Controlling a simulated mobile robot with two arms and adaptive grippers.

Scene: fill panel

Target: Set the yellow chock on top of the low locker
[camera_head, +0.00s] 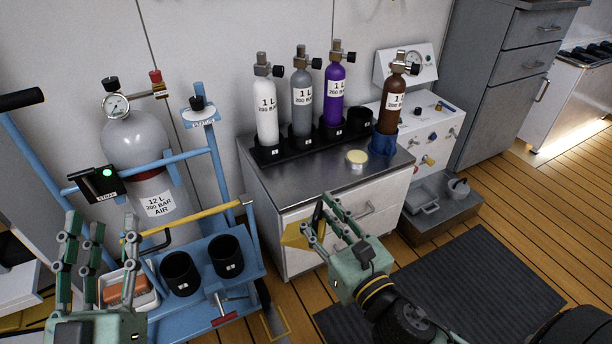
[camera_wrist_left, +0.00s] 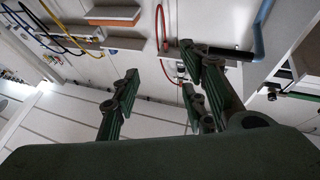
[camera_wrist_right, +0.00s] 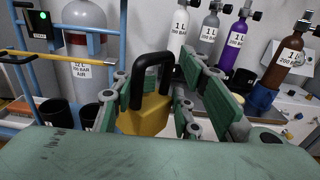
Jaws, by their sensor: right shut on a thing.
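The yellow chock (camera_head: 294,236) has a black handle and is held in my right gripper (camera_head: 322,224), in front of the low locker's front face. The right wrist view shows the chock (camera_wrist_right: 150,115) upright between the fingers, its black loop handle standing up. The low locker, taken to be the grey cabinet with white drawers, has a bare metal top front (camera_head: 300,177); the chock is below that top's level in the head picture. My left gripper (camera_head: 98,238) is open and empty at the lower left, in front of the blue trolley.
Several small cylinders stand in a black rack (camera_head: 270,155) along the locker's back. A brown cylinder (camera_head: 391,105) in a blue cup and a round tin (camera_head: 356,158) occupy its right part. A blue trolley (camera_head: 210,265) with a large grey cylinder (camera_head: 140,150) stands left.

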